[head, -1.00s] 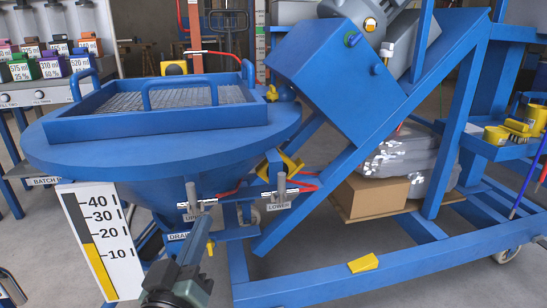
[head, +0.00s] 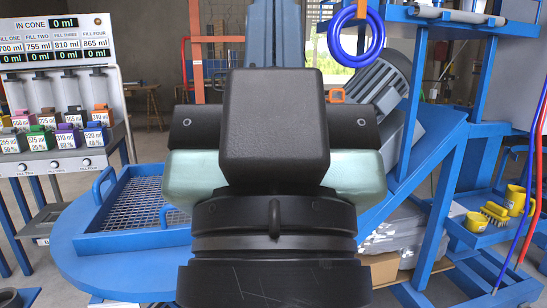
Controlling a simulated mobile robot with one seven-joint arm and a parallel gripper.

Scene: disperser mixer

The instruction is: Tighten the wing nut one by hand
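My gripper (head: 274,130) fills the middle of the head view, seen from behind and close to the camera. Its dark body and pale green sides show, but its fingers are hidden, so I cannot see whether they are open or hold anything. No wing nut can be made out; my gripper and wrist block the centre. The blue mixer stand (head: 440,160) shows behind my gripper on the right, with a grey motor (head: 385,84). The mixer's round blue hopper top (head: 85,240) shows at the left, partly covered by my gripper.
A mesh tray (head: 135,205) sits on the hopper top. A filling station (head: 60,110) with coloured dispensers and displays stands at the far left. A blue hose coil (head: 357,35) hangs at top right. Yellow cups (head: 475,222) and a brush (head: 494,213) lie on a right-hand shelf.

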